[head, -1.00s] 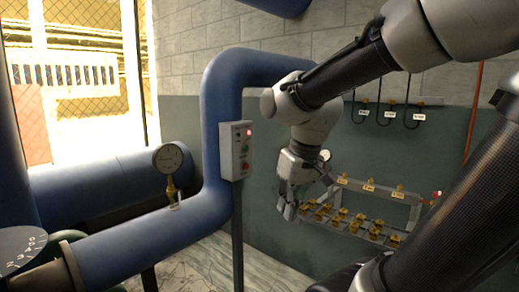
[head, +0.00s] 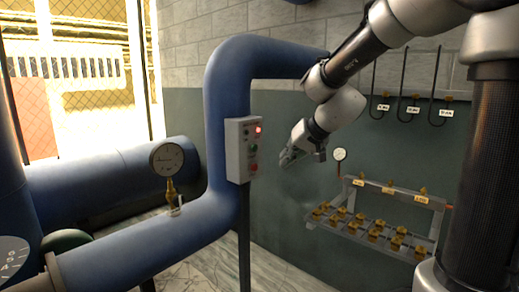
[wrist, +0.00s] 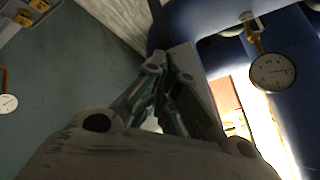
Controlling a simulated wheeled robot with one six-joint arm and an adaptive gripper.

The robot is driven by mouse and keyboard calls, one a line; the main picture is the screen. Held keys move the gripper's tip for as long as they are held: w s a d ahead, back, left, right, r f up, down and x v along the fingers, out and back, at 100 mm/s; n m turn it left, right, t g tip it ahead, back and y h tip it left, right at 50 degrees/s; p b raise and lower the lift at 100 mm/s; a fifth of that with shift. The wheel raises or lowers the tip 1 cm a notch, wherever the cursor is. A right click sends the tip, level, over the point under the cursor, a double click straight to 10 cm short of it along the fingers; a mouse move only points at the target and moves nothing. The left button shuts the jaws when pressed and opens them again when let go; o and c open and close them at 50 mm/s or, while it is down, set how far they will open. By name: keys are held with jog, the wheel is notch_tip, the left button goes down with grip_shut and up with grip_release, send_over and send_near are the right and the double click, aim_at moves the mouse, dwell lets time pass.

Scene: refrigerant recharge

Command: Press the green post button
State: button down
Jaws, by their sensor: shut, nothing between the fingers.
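The control box (head: 236,150) is a pale grey box on a post beside the blue pipe bend in the head view. Its right face carries a lit red lamp (head: 258,130) at the top, a small green button (head: 253,149) in the middle and a red button (head: 254,167) below. My gripper (head: 286,158) is shut and empty. It is to the right of the box at about the height of the buttons, with a gap in the picture. In the wrist view the fingers (wrist: 160,88) partly cover the box (wrist: 190,62), and the green button cannot be made out.
A thick blue pipe (head: 228,100) bends close behind the box. A pressure gauge (head: 167,158) stands on the pipe at left. A rack of brass fittings (head: 385,225) and hanging labelled hoses (head: 408,80) are at right. The dark green wall stands behind.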

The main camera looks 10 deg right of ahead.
aim_at(254, 148)
jog(key=w+a, duration=0.5)
jog(key=w, duration=0.2)
jog(key=shift+a, duration=0.15)
dwell(0.3)
jog(key=shift+w+a, duration=0.1)
jog(key=shift+w, duration=0.05)
dwell(1.3)
jog(key=shift+w+a, duration=0.15)
jog(key=shift+w, duration=0.05)
jog(key=shift+w+a, duration=0.3)
jog(key=shift+w, duration=0.1)
dwell(0.8)
dwell(0.3)
jog(key=shift+s+d, duration=0.55)
jog(key=shift+s, duration=0.2)
